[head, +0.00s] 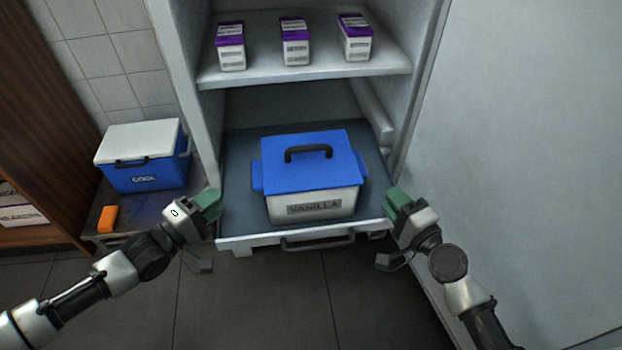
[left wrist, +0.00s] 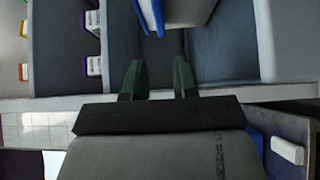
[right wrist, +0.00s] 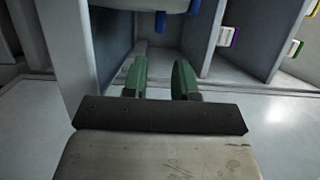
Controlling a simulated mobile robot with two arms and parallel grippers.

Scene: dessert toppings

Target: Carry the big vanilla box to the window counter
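The big vanilla box (head: 311,204) has white walls, a "VANILLA" label and a blue lid with a black handle. It sits on the pulled-out lower drawer shelf (head: 238,229) of the cabinet. Part of it shows at the top of the left wrist view (left wrist: 188,12) and of the right wrist view (right wrist: 140,5). My left gripper (head: 213,205) is just left of the box, apart from it; its green fingers are spread and empty (left wrist: 158,78). My right gripper (head: 393,203) is to the box's right, apart from it, also spread and empty (right wrist: 161,77). The window counter is not identifiable.
A blue cooler (head: 147,177) with a white lid and an orange block (head: 107,219) rest on a low surface at left. The cabinet door (head: 530,170) stands at right. The floor in front is clear.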

